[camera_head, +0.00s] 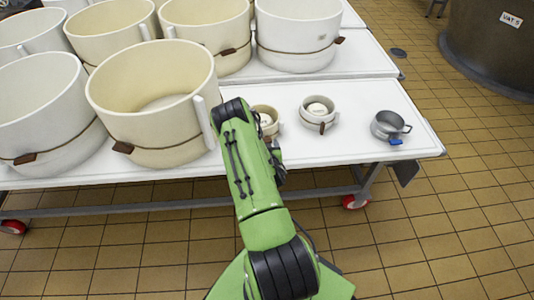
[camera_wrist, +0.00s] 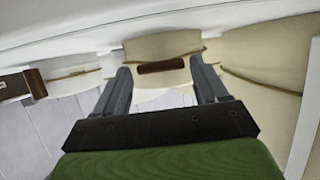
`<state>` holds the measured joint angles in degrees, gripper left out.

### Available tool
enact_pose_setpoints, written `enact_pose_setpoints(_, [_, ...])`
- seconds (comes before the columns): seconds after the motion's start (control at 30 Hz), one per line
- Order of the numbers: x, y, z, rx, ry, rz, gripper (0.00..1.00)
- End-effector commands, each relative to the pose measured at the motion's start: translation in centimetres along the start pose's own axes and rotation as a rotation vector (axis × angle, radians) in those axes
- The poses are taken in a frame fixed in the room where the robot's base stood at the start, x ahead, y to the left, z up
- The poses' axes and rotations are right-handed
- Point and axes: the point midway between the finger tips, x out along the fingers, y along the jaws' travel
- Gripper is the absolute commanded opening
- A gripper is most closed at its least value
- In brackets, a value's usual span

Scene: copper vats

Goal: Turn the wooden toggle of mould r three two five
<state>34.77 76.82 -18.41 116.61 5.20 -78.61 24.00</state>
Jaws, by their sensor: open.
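In the wrist view a small cream mould (camera_wrist: 162,47) with a cord round it stands ahead, its brown wooden toggle (camera_wrist: 163,67) between the fingers of my open gripper (camera_wrist: 160,64). The fingers are apart to either side of the toggle; I cannot tell whether they touch the mould. In the head view this small mould (camera_head: 266,111) is partly hidden by my arm, and the fingers are hidden too. No mould number is readable, so I cannot confirm which is r three two five.
A second small mould (camera_head: 318,107) with a brown toggle and a metal cup (camera_head: 388,125) with a blue tag stand to the right on the white table (camera_head: 361,91). A large cream mould (camera_head: 152,122) stands close left. Several more large moulds fill the back and left.

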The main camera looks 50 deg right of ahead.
Motion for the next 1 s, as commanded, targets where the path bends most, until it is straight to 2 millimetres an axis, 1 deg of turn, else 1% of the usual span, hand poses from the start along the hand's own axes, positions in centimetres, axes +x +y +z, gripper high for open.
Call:
enact_pose_setpoints(0.03, [-1.5, 0.1, -0.2, 0.005, -0.004, 0.004, 0.72])
enact_pose_setpoints(0.3, [-9.2, 0.0, -0.2, 0.000, -0.006, 0.002, 0.72])
enact_pose_setpoints(0.43, [-12.0, 0.0, -0.1, -0.001, -0.005, 0.000, 0.72])
enact_pose_setpoints(0.5, [-12.9, 0.0, -0.1, -0.001, -0.003, 0.000, 0.72])
enact_pose_setpoints(0.6, [-13.5, 0.0, -0.1, 0.000, 0.000, 0.000, 0.72])
enact_pose_setpoints(1.0, [-13.5, 0.0, -0.1, 0.000, 0.001, -0.001, 0.72])
